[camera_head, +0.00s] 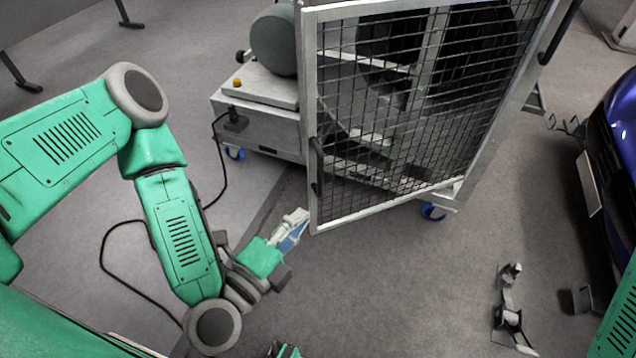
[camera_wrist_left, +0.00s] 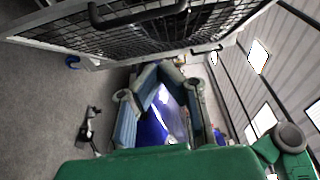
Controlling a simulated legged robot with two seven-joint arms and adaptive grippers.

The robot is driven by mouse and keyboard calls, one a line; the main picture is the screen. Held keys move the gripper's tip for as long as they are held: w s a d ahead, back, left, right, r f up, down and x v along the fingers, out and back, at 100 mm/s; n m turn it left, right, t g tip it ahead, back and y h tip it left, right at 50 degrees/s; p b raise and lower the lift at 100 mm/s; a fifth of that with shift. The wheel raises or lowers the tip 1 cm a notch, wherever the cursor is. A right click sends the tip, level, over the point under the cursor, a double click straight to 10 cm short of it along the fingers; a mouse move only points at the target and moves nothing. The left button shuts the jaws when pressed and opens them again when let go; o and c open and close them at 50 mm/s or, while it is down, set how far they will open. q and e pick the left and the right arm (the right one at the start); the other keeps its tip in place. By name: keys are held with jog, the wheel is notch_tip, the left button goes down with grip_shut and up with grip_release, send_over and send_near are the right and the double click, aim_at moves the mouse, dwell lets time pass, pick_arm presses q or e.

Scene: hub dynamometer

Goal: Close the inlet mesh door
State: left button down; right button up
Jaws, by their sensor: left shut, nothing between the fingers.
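The inlet mesh door (camera_head: 415,120) is a pale metal frame with dark wire mesh, on the front of a wheeled fan unit. It stands at an angle to the fan, its left edge apart from the housing. A black handle (camera_head: 317,165) sits on that edge. My left gripper (camera_head: 303,218) is shut and empty, just left of the door's lower left corner; I cannot tell whether it touches the frame. In the left wrist view the gripper (camera_wrist_left: 160,70) shows below the door mesh (camera_wrist_left: 130,35) and its black handle (camera_wrist_left: 140,12).
The fan cart (camera_head: 258,115) has blue castors and a grey motor (camera_head: 275,40). A black cable (camera_head: 110,240) lies on the floor at left. A metal stand (camera_head: 508,310) lies at lower right, near a blue car (camera_head: 618,140). Floor below the door is clear.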

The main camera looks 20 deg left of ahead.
aim_at(318, 178)
pick_arm(q)
jog(key=b+x, duration=0.1)
jog(key=x, duration=0.2)
jog(key=a+b+x, duration=0.1)
jog(key=x, duration=0.2)
jog(key=b+x, duration=0.1)
jog(key=x, duration=0.2)
jog(key=shift+w+a, duration=0.6)
jog(key=shift+a, duration=0.2)
jog(key=shift+w+d, duration=0.1)
jog(key=shift+d, duration=0.05)
